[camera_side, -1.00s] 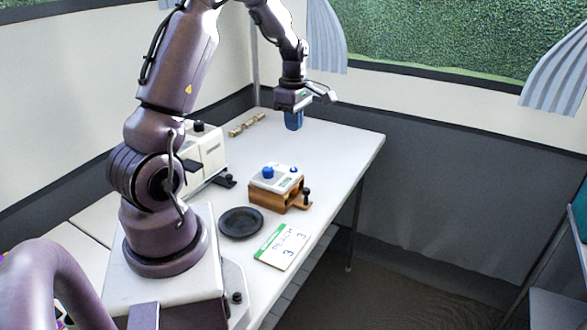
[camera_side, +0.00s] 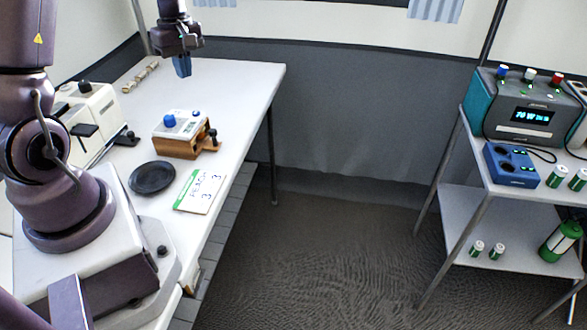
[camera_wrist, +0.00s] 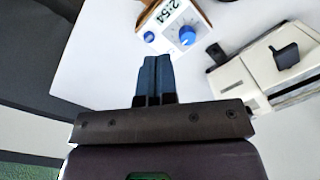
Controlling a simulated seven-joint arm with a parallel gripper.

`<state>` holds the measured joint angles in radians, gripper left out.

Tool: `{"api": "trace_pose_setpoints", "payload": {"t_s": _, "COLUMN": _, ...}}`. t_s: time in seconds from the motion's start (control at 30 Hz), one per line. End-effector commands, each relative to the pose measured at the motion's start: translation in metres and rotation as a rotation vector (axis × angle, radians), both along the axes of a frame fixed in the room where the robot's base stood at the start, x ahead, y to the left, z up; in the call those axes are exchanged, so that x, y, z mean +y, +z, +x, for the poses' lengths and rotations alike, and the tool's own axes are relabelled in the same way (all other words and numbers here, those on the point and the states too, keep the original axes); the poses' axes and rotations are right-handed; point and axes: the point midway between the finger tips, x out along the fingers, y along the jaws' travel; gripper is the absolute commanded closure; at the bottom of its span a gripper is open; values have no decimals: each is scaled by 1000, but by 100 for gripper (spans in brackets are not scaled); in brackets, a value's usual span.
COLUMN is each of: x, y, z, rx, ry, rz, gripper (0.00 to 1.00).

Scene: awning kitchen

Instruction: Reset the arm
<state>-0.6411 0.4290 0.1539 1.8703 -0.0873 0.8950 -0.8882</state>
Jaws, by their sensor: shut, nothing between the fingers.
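My gripper (camera_side: 182,66) is over the far part of the white table (camera_side: 232,85) in the side view, with its blue fingers pointing down. In the wrist view the two dark blue fingers (camera_wrist: 155,80) lie together, shut, with nothing between them. The fingers look clear of the objects around them; their exact height above the table is hard to tell.
A timer box (camera_side: 183,133) on a wooden base, a black plate (camera_side: 152,177) and a "PEACH" card (camera_side: 200,191) lie nearer. A white machine (camera_side: 85,115) and a tan bar (camera_side: 140,76) are left. A shelf (camera_side: 500,225) with a teal device (camera_side: 525,108) stands right, across open floor.

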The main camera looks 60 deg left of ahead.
Motion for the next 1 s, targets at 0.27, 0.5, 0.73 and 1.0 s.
{"api": "trace_pose_setpoints", "payload": {"t_s": 0.27, "x": -103, "y": 65, "z": -7, "rx": -107, "ry": -736, "rz": 57, "gripper": 100}}
{"api": "trace_pose_setpoints", "payload": {"t_s": 0.5, "x": -192, "y": 108, "z": -39, "rx": -209, "ry": -1323, "rz": 194, "gripper": 100}}
{"api": "trace_pose_setpoints", "payload": {"t_s": 0.73, "x": -245, "y": 130, "z": -73, "rx": -322, "ry": -1612, "rz": 346, "gripper": 100}}
{"api": "trace_pose_setpoints", "payload": {"t_s": 1.0, "x": -266, "y": 148, "z": -81, "rx": -417, "ry": -1695, "rz": 428, "gripper": 100}}
